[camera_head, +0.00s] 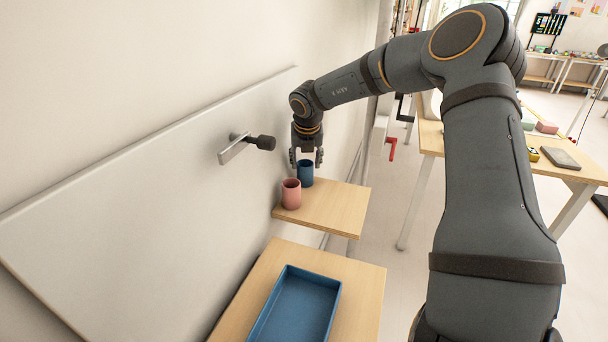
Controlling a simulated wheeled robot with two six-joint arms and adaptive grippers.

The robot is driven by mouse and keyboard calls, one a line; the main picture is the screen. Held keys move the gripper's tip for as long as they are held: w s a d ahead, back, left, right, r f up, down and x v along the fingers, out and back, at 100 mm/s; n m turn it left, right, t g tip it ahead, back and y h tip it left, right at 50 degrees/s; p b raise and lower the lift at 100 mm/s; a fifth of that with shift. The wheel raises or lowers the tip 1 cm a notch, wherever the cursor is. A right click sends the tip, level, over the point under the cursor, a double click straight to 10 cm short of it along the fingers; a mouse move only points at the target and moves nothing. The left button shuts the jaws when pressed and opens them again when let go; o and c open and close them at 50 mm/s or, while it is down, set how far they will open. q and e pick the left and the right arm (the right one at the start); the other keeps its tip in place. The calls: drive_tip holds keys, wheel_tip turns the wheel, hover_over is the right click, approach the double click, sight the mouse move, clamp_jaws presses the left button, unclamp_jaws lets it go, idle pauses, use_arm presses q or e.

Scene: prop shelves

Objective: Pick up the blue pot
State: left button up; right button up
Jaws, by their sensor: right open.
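The blue pot (306,173) is a small dark blue cup standing upright at the back of the upper wooden shelf (333,210). A pink pot (291,194) stands just in front of it, slightly left, and their outlines overlap a little. My right gripper (306,161) points down right over the blue pot. Its fingers are open, one on each side of the pot's upper part. I cannot tell whether they touch it. My left gripper is out of view.
A blue tray (334,297) sits on the nearer, lower shelf (366,298). A grey lever handle (246,146) sticks out from the white wall panel (130,190) left of the pots. A wooden table (584,172) with several items stands at the right.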

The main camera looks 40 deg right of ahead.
sight(305, 170)
drive_tip(key=shift+p+x, duration=0.7)
drive_tip(key=shift+x, duration=0.15)
drive_tip(key=x, duration=0.3)
drive_tip(key=shift+r, duration=0.1)
drive_tip(key=shift+w+d+f, duration=0.1)
drive_tip(key=shift+w+f, duration=0.1)
drive_tip(key=shift+f, duration=0.1)
drive_tip(key=shift+s+r, duration=0.1)
drive_tip(key=shift+s, duration=0.05)
drive_tip(key=shift+c, duration=1.1)
drive_tip(key=c, duration=0.6)
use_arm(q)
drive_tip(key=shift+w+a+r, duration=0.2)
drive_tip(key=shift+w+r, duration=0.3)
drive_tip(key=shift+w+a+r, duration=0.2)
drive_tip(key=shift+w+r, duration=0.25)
